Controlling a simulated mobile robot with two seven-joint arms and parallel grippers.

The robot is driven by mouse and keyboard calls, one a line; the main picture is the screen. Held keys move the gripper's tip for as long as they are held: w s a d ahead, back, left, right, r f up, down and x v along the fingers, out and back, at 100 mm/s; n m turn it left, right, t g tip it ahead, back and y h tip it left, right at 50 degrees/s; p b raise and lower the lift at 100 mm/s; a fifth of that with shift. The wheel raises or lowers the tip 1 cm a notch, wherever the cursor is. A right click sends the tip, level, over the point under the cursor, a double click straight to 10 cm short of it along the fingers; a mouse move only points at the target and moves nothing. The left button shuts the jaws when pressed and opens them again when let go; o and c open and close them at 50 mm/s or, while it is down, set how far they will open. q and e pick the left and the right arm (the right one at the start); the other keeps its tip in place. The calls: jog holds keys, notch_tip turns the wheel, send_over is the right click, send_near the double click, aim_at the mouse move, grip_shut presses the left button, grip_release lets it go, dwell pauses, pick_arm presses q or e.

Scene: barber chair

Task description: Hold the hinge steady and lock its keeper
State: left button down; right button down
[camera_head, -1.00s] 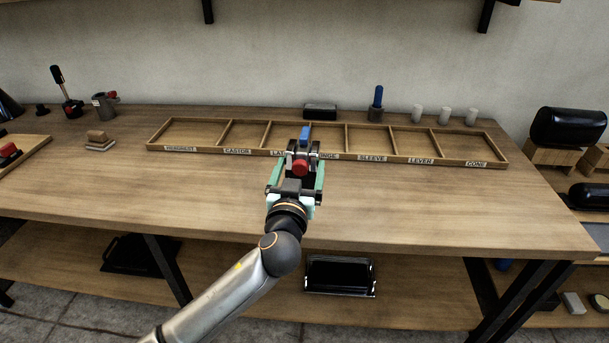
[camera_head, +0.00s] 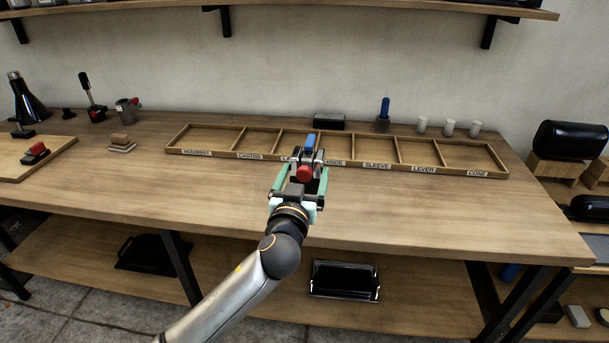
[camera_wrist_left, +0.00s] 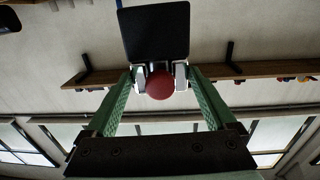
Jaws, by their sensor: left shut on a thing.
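The hinge (camera_head: 308,156) is at the middle of the head view, in front of the divided tray. It has grey metal knuckles, a red round knob (camera_head: 304,174) and a blue tab (camera_head: 310,142) at its top. My left gripper (camera_head: 301,183) is shut on the hinge, with a green finger on each side. In the left wrist view the hinge's black plate (camera_wrist_left: 154,32) sticks out beyond the fingers, and the red knob (camera_wrist_left: 160,84) sits between the bright knuckles. I cannot tell which part is the keeper or whether it is locked. My right gripper is not in view.
A wooden divided tray (camera_head: 500,176) with name labels lies across the workbench (camera_head: 420,205). Behind it stand a black block (camera_head: 329,122), a blue-handled tool (camera_head: 385,108) and white cylinders (camera_head: 449,127). A board (camera_head: 40,158) lies at left. The bench front is mostly clear.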

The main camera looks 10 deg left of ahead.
pick_arm(q)
jog(key=shift+r, duration=0.15)
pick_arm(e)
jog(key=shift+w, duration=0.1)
